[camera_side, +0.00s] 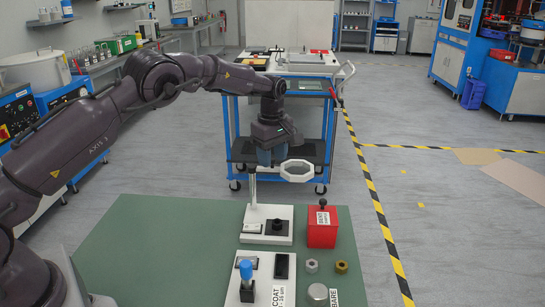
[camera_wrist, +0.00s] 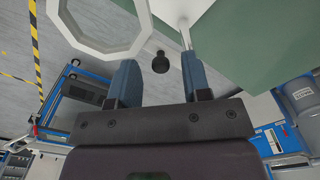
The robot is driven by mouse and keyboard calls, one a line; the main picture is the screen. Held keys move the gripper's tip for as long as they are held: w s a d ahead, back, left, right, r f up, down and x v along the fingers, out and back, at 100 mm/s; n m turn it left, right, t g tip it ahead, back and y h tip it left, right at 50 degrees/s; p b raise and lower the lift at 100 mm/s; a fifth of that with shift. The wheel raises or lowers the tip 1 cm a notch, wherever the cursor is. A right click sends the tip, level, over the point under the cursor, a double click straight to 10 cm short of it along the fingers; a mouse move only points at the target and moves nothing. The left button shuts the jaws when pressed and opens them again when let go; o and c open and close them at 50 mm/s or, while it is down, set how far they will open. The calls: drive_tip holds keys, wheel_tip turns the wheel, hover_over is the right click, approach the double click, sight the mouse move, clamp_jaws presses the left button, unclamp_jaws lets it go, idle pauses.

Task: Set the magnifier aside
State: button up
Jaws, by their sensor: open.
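The magnifier (camera_side: 298,180) is a pale octagonal ring at the upper end of a thin post, which rises from a white base (camera_side: 256,212) on the green table. In the wrist view the ring (camera_wrist: 100,51) is at the upper left, with the post (camera_wrist: 185,34) near the top middle. My gripper (camera_side: 271,158) hangs just left of the ring in the side view, above the base. I cannot tell whether a finger touches the ring.
In front are a white board with a blue-topped part (camera_side: 246,272), small metal pieces and a grey cylinder (camera_side: 318,294). The left of the green mat (camera_side: 150,235) is clear.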

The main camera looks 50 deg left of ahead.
sight(273, 159)
wheel_tip(273, 159, up, 12)
drive_tip(key=shift+r, duration=0.15)
idle(0.6)
drive_tip(key=s+d+r+m+t, duration=0.2)
drive_tip(key=s+m, duration=0.4)
drive_tip(key=s, duration=0.6)
drive_tip(key=s+d+r+m+t, duration=0.1)
drive_tip(key=s+m, duration=0.5)
drive_tip(key=s, duration=0.6)
drive_tip(key=s+d+r+m+t, duration=0.2)
drive_tip(key=s+d+m, duration=0.3)
drive_tip(key=s, duration=0.6)
drive_tip(key=shift+s+d+r+m+t, duration=0.2)
drive_tip(key=shift+s+r+m+t, duration=0.15)
drive_tip(key=shift+r+m, duration=0.35)
